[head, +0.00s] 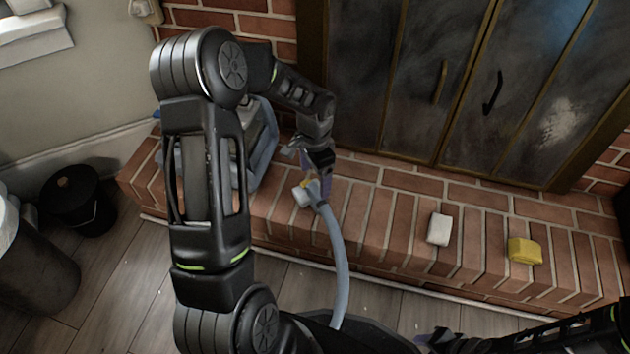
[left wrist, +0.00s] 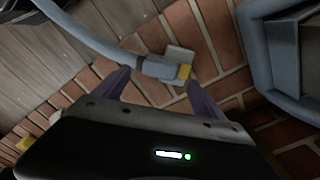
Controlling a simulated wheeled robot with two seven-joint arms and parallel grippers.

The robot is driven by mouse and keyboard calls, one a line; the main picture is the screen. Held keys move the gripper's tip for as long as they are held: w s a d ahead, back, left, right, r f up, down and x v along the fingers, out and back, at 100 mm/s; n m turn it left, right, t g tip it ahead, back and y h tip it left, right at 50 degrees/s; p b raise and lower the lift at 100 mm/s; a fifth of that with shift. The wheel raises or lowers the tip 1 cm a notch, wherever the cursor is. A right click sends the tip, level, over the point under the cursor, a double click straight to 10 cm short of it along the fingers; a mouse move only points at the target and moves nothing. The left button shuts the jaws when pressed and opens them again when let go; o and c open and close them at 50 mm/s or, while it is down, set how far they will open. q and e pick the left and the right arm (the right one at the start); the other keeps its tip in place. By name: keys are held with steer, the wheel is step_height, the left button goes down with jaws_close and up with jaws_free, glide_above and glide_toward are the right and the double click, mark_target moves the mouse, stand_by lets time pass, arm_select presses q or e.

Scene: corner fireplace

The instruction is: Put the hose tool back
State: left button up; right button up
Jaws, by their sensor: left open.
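The hose tool (head: 303,194) has a pale head, a yellow part and a grey neck that runs into a grey-blue hose (head: 339,250). It is at the brick hearth, below my left gripper (head: 317,168). In the left wrist view the hose tool (left wrist: 160,67) lies across the gap between the tips of my open purple fingers (left wrist: 158,79); I cannot tell whether they touch it. A blue-grey machine (head: 264,150) stands on the hearth, partly hidden behind my left arm; its frame also shows in the left wrist view (left wrist: 258,65). My right gripper (head: 432,341) is at the bottom edge, its jaws unclear.
A white block (head: 439,229) and a yellow sponge-like block (head: 524,251) lie on the brick hearth (head: 385,215) to the right. Dark fireplace doors (head: 430,80) rise behind. A black bucket (head: 73,200) and a grey bin (head: 38,270) stand on the wooden floor at left.

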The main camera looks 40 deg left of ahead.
arm_select(q)
step_height(320, 180, up, 6)
steer(key=shift+f+p, duration=0.1)
steer(key=shift+p, duration=0.8)
arm_select(e)
steer(key=r, duration=0.2)
steer(key=shift+s+r, duration=0.2)
steer(key=shift+r, duration=0.15)
arm_select(q)
steer(key=s+d+f+n+h, duration=0.1)
steer(key=s+d+f+h, duration=0.1)
steer(key=d+f, duration=0.75)
steer(key=s+d+f+n+h, duration=0.1)
steer(key=s+d+f+n, duration=0.2)
steer(key=s+d, duration=0.4)
steer(key=s+d+f+n+t, duration=0.1)
steer(key=s+d+f+n, duration=0.2)
steer(key=s+d+f, duration=0.2)
steer(key=s+d, duration=0.3)
steer(key=d, duration=0.2)
steer(key=shift+s+f+h, duration=0.3)
steer(key=shift+h, duration=0.1)
steer(key=shift+c, duration=0.4)
